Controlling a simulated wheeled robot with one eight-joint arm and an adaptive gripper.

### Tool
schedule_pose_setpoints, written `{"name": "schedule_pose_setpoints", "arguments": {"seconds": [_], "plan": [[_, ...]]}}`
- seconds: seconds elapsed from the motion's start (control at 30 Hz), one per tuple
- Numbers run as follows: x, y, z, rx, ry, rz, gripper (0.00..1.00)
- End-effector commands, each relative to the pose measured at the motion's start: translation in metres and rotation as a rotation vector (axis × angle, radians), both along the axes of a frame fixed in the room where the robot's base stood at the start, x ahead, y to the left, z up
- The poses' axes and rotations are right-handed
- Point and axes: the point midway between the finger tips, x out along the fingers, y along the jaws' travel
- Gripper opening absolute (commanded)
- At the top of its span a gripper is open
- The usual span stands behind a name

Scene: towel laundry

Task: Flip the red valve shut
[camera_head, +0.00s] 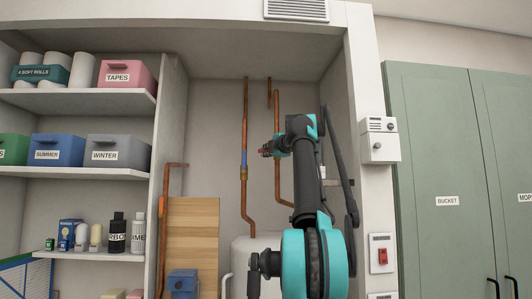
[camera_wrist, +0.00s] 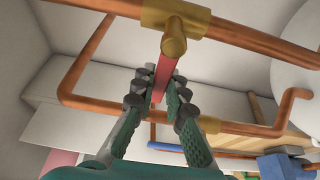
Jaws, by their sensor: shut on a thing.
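The red valve lever (camera_wrist: 167,70) shows in the wrist view, running down from a brass stem on the brass valve body (camera_wrist: 190,15). The body sits on a copper pipe (camera_wrist: 255,40). In the picture the lever points across the pipe's run. In the head view my gripper (camera_head: 268,149) is inside the alcove by the copper pipes. The lever is too small and covered to make out there.
Another copper pipe with a blue band (camera_head: 243,172) stands left of my gripper. A white tank (camera_head: 244,258) and a wooden board (camera_head: 195,240) are below. Shelves with boxes (camera_head: 118,152) line the left. A white wall box (camera_head: 379,140) and green cabinet (camera_head: 440,170) are right.

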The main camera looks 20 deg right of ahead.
Motion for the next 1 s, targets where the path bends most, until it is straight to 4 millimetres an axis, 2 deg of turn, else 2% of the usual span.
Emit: {"name": "schedule_pose_setpoints", "arguments": {"seconds": [0.07,0.1,0.27,0.67,0.83,1.0], "plan": [[0.000,0.000,-0.001,-0.003,0.002,0.001,0.00],[0.000,0.000,-0.001,-0.003,0.002,0.001,0.16],[0.000,0.000,-0.001,-0.002,0.001,0.001,0.34],[-0.006,-0.001,0.000,-0.001,0.001,-0.001,0.34],[-0.027,-0.003,0.000,-0.001,0.001,-0.001,0.34],[-0.061,-0.008,0.000,-0.001,0.001,-0.003,0.34]]}}
